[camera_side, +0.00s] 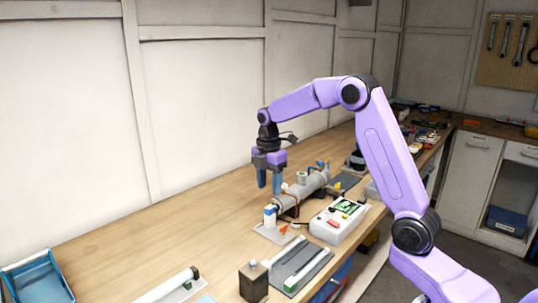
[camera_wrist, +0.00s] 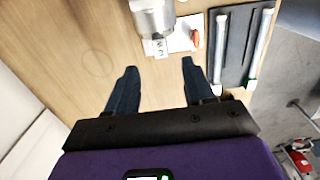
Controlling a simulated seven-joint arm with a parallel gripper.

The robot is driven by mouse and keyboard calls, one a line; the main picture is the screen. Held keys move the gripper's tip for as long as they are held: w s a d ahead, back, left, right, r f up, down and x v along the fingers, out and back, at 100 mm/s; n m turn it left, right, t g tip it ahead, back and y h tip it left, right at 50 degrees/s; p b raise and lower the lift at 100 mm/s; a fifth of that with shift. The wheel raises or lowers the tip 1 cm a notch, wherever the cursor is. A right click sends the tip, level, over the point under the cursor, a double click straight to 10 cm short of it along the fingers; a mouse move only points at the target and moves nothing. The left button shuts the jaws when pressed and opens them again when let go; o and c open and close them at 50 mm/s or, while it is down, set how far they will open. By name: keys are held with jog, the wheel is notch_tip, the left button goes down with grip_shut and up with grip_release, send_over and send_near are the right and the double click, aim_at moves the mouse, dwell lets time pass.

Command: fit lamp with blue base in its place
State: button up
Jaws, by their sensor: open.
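My gripper (camera_side: 269,188) is open and empty, pointing down above the bench beside the grey reactor cylinder (camera_side: 312,184). In the wrist view its two dark blue fingers stand apart (camera_wrist: 158,66), with bare wood between them. The cylinder's end (camera_wrist: 152,16) shows beyond the fingertips, with a small white block (camera_wrist: 157,47) by it. Two white lamp tubes lie on a dark grey tray, one left (camera_wrist: 222,48) and one right (camera_wrist: 259,46) in the wrist view. I cannot make out a blue base on either. Another white tube (camera_side: 168,286) lies at the bench's front left.
A white control box with a green screen (camera_side: 340,220) stands right of the cylinder. The dark tray (camera_side: 318,268) and a brown block (camera_side: 253,282) are nearer the camera. A blue bin (camera_side: 35,275) is at far left. The bench left of my gripper is clear.

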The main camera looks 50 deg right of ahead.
notch_tip(320, 180, up, 10)
dwell(0.4)
jog(key=shift+a, duration=0.1)
jog(key=s+a+f+m, duration=0.3)
jog(key=s+a, duration=1.2)
jog(key=s, duration=0.1)
jog(key=s+d+f+m, duration=0.1)
jog(key=s+f, duration=0.2)
jog(key=s, duration=0.7)
jog(key=s+d+f+m, duration=0.1)
jog(key=s+f, duration=0.2)
jog(key=s, duration=0.8)
jog(key=shift+f+y, duration=0.3)
jog(key=shift+f, duration=0.1)
